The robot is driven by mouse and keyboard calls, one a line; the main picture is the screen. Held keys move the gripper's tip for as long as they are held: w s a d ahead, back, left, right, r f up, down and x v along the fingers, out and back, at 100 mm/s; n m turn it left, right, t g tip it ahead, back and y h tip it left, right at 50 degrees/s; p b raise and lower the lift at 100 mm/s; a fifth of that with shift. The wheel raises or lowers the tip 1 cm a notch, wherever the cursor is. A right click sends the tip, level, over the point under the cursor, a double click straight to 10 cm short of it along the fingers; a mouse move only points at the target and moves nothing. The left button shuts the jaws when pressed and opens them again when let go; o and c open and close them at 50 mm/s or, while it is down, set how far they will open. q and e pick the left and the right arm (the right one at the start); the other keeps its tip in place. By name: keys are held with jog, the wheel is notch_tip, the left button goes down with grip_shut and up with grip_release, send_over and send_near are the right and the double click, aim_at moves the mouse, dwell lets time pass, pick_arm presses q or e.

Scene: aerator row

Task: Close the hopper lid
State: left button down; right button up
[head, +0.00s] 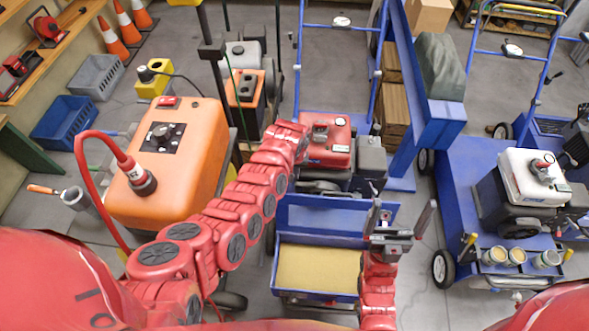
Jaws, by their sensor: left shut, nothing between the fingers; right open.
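The hopper (319,294) is a blue box in the lower middle, and its top is uncovered, showing a tan, grainy fill. The hopper lid (318,215) looks like the blue panel standing raised along the far side of the opening. My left gripper (303,148) is at the end of the red arm reaching from the left. It is shut and empty, beyond the lid, near the red engine; its fingertips are hard to make out. My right gripper (400,215) is open and empty, pointing away from me at the lid's right end. My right wrist hides the hopper's right side.
A red engine (327,138) sits behind the lid. An orange machine (170,165) stands left of the hopper. A blue machine with a white-topped engine (535,178) stands at right. Grey floor (425,290) shows between the hopper and that machine.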

pick_arm(q)
jog(key=s+f+p, duration=0.1)
jog(key=s+f, duration=0.1)
jog(key=f, duration=0.1)
jog(key=s+f+p, duration=0.1)
jog(key=shift+f+p, duration=0.3)
dwell(0.5)
jog(key=shift+s, duration=0.15)
jog(key=shift+s, duration=0.1)
dwell(0.4)
